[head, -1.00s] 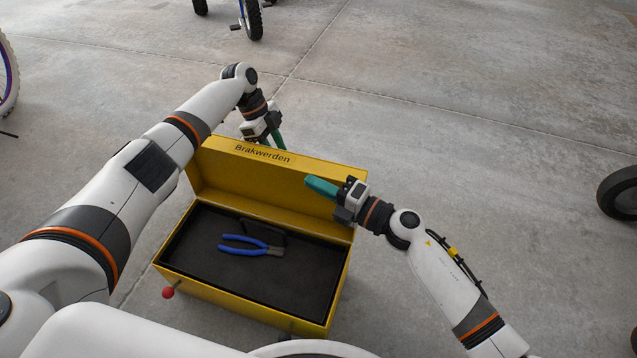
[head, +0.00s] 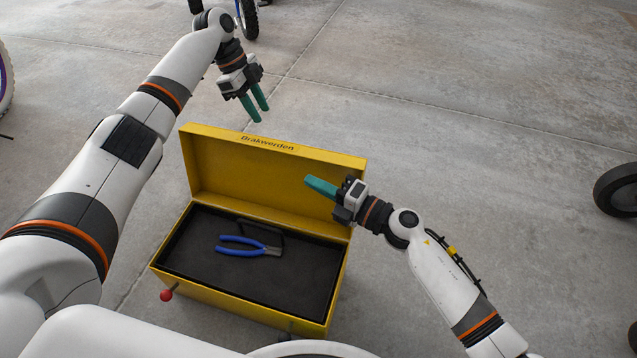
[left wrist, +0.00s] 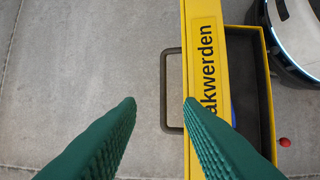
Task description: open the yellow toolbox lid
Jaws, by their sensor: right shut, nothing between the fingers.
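The yellow toolbox (head: 214,288) stands on the floor in front of me. Its lid (head: 230,170) is swung up and stands roughly upright at the far side, with the lettered edge on top. The lid edge also shows in the left wrist view (left wrist: 208,75), beside a dark handle (left wrist: 172,90). My left gripper (head: 254,112) is open and empty, above and beyond the lid, apart from it. My right gripper (head: 309,182) is shut and empty, in front of the lid's right part, hiding some of it.
Blue-handled pliers (head: 247,246) and a dark item lie on the toolbox's dark floor. A red ball (head: 166,295) is at its front left corner. Wheels stand at the far left and right (head: 619,190). The concrete floor behind the lid is mostly clear.

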